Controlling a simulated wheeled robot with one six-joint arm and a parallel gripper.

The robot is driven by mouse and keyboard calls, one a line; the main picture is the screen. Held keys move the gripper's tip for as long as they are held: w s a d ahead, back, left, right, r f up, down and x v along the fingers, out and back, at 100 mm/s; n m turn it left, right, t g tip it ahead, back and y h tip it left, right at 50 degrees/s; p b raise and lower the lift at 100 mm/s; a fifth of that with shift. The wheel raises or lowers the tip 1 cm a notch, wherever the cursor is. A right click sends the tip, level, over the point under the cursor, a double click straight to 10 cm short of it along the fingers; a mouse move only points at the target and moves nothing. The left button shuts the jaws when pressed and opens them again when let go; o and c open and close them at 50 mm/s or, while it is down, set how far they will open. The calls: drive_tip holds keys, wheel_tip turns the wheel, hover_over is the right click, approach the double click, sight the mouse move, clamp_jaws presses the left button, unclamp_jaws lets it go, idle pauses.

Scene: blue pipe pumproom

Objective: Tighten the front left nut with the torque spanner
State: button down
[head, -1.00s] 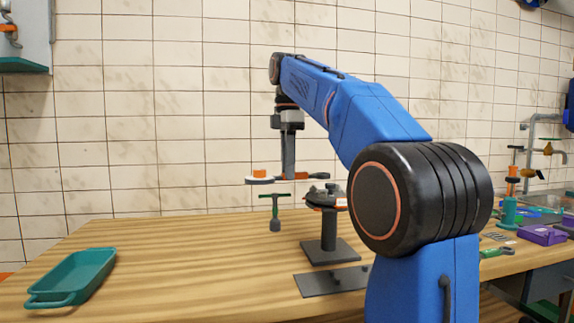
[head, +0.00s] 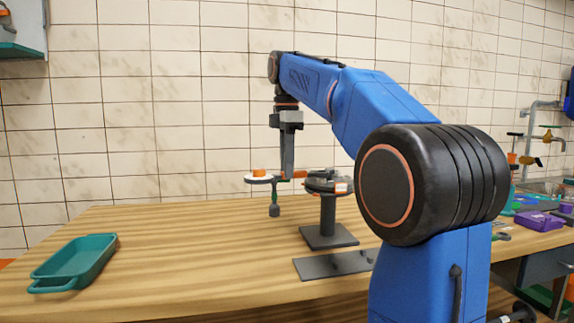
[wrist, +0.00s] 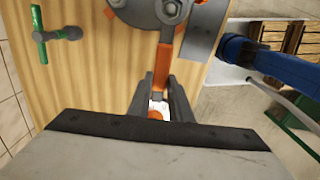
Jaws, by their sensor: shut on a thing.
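My gripper (head: 287,176) is shut on the torque spanner, on its orange shaft (wrist: 163,68). The spanner lies level, with a white round end with an orange knob (head: 259,176) sticking out left of the fingers. The wrist view shows my fingers (wrist: 159,92) either side of the shaft. The spanner's grey head (wrist: 171,10) reaches a nut position at the edge of the round grey flange (wrist: 133,8). The flange (head: 326,185) sits on a black post stand. I cannot tell whether the head is seated around the nut, nor make out the front left nut.
A dark flat plate (head: 333,264) lies before the stand (head: 328,237). A teal tray (head: 75,262) is at the left.

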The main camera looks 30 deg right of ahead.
drive_tip(key=shift+f, duration=0.95)
drive_tip(key=w+d+m, duration=0.1)
drive_tip(key=m, duration=0.1)
drive_tip(key=w+m, duration=0.2)
drive_tip(key=w+d+m, duration=0.1)
drive_tip(key=w+m, duration=0.1)
drive_tip(key=shift+d, duration=0.3)
drive_tip(key=shift+s+a, duration=0.2)
drive_tip(key=shift+s, duration=0.1)
drive_tip(key=shift+s+a+n, duration=0.2)
drive_tip(key=shift+s+n, duration=0.05)
drive_tip(key=shift+n, duration=0.25)
drive_tip(key=shift+s, duration=0.1)
drive_tip(key=shift+r, duration=0.35)
idle(0.4)
